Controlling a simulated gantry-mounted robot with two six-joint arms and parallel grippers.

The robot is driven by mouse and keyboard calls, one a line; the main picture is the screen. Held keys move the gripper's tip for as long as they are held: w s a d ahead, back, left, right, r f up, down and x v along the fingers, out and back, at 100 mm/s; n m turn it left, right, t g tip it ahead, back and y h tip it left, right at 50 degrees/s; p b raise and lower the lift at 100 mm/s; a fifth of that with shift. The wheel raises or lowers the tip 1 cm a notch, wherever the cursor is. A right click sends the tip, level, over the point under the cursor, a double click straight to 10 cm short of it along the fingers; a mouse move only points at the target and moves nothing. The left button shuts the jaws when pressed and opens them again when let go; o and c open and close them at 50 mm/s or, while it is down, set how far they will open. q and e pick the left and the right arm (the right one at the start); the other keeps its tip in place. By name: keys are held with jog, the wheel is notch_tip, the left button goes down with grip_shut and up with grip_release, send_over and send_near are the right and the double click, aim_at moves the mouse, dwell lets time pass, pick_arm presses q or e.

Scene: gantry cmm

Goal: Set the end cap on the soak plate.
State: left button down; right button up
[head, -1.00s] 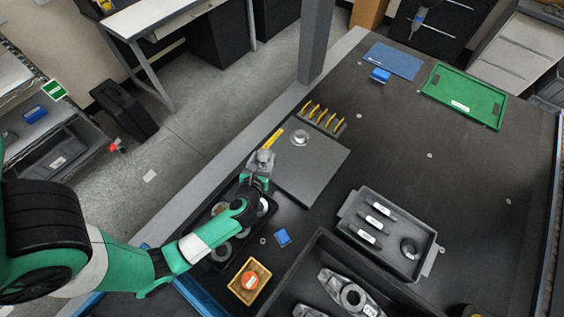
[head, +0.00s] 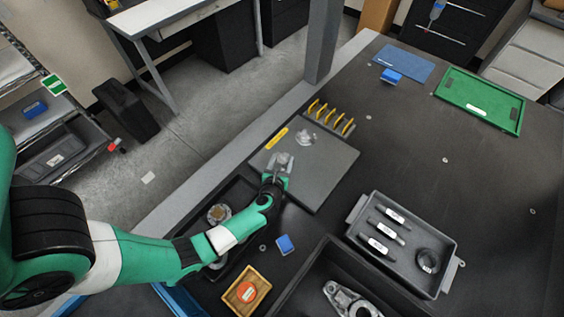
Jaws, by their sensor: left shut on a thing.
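The soak plate (head: 325,169) is a flat grey slab near the table's left edge. My left gripper (head: 281,165) is shut on a small silvery part, the end cap (head: 284,157), over the plate's left part. The gripper fingers hide some of the cap. I cannot tell whether the cap touches the plate or hangs just above it. Another round silvery part (head: 305,138) sits at the plate's far end. My right gripper is not in view.
A dark tray (head: 238,190) with round parts lies under my left arm. A rack with yellow pieces (head: 331,117) stands beyond the plate. A small blue block (head: 285,244), a wooden box (head: 246,290) and a grey bin (head: 404,243) are nearby. The plate's right half is bare.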

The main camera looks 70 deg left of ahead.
pick_arm(q)
jog(key=shift+c, duration=0.7)
grip_release()
jog(key=shift+d+r, duration=0.1)
jog(key=p+v, duration=0.4)
jog(key=v, duration=0.8)
jog(key=shift+s, duration=0.1)
